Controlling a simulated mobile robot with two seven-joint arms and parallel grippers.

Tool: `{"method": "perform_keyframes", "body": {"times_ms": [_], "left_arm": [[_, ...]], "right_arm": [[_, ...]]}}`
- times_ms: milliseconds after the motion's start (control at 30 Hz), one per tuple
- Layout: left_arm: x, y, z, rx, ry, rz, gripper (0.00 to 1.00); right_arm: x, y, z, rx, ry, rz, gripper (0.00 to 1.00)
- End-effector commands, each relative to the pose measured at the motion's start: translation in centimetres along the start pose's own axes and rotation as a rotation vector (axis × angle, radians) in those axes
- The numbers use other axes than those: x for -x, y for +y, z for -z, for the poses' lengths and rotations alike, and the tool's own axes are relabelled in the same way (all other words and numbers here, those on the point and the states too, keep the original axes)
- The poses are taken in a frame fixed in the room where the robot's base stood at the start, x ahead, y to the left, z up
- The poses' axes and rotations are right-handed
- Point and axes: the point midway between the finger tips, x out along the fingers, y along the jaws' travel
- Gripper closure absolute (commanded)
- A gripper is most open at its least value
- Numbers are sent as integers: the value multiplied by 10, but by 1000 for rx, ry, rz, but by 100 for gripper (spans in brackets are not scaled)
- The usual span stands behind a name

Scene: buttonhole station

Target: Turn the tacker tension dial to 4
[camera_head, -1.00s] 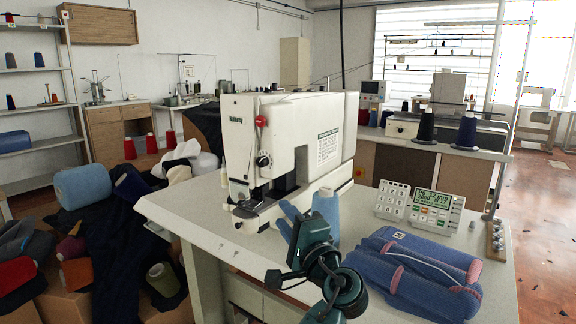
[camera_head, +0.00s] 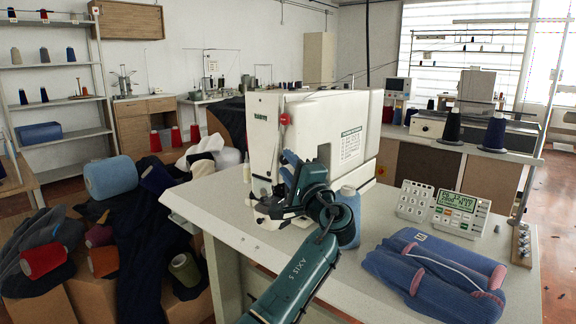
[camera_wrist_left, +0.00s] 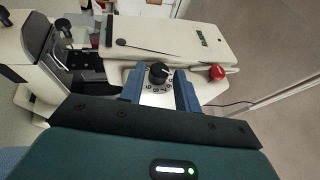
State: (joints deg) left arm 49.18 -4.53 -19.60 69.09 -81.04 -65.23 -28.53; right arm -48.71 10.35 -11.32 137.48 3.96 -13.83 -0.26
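The white tacker machine (camera_head: 264,132) stands on the table. Its black tension dial (camera_wrist_left: 158,72) shows in the left wrist view above a small marked plate; the numbers are too small to read. In the head view my gripper hides the dial. My left gripper (camera_head: 288,164) is at the machine's front face. In the left wrist view its two blue fingers (camera_wrist_left: 160,86) are open, one on either side of the dial. No contact with the dial can be made out. My right gripper is not in view.
A red knob (camera_wrist_left: 217,72) sits on the machine near the dial. A blue thread cone (camera_head: 348,215) stands close to my left arm. A keypad (camera_head: 413,200), a display unit (camera_head: 461,212) and folded blue garments (camera_head: 432,275) lie on the right of the table.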

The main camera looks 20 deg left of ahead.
Motion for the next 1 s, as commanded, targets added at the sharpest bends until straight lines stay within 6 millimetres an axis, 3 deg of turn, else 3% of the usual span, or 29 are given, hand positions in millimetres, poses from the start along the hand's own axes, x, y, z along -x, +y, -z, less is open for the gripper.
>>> {"method": "perform_keyframes", "body": {"times_ms": [367, 767, 1000], "left_arm": [[-7, 0, 0, 0, 1, -1, 68], [-7, 0, 0, 0, 1, -1, 99], [-9, -8, -1, 31, 0, -71, 100]], "right_arm": [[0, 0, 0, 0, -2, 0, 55], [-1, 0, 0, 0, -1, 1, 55], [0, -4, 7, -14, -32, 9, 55]]}}
